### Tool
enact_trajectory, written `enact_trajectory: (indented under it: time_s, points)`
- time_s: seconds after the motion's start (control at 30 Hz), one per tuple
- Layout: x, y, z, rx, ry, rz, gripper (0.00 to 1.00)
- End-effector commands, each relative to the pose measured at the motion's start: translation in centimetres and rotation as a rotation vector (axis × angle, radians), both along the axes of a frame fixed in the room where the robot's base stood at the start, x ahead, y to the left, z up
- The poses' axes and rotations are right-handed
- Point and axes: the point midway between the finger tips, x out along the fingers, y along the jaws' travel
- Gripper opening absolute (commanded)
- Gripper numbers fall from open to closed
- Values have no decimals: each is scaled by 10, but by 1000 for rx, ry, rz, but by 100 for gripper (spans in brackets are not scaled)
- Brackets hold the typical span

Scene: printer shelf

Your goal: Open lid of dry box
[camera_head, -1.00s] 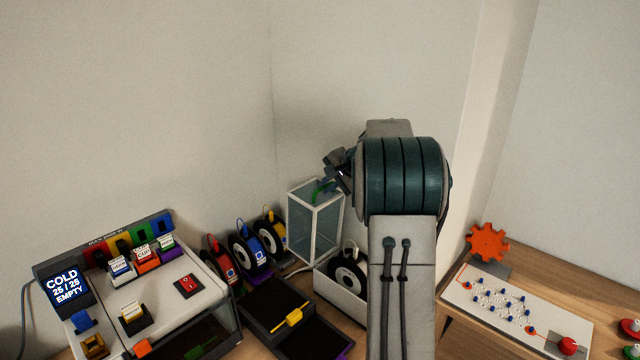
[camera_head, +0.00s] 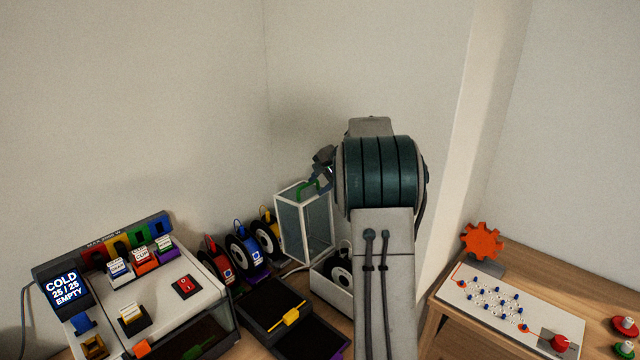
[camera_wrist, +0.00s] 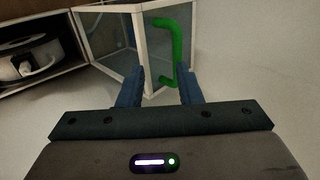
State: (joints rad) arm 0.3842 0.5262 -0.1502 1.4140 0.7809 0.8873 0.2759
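The dry box (camera_head: 319,236) is a glass-sided box with a white frame, standing near the wall corner. A green handle (camera_head: 308,187) sits on its top, and the lid looks shut. My gripper (camera_head: 322,174) is at the handle, just above it and to its right, partly hidden by my arm. In the wrist view the green handle (camera_wrist: 178,55) rises between and beyond my two blue fingertips (camera_wrist: 160,78). The fingers are apart, with space around the handle. I cannot tell whether either finger touches it. The box's glass and white frame (camera_wrist: 130,45) lie just beyond the fingers.
Filament spools (camera_head: 240,253) stand left of the box. An open white bin (camera_head: 330,293) holding a spool is in front of it.

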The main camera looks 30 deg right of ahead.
Motion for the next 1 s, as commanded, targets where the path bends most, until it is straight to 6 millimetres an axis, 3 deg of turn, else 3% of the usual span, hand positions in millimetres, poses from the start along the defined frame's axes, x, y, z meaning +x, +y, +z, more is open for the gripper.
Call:
enact_trajectory:
  time_s: [0.23, 0.7, 1.0]
  points:
    - [-8, -3, 10, 0, -2, -1, 32]
    - [-67, -27, 88, -3, -3, -2, 32]
    - [-81, -33, 107, 0, 0, -1, 32]
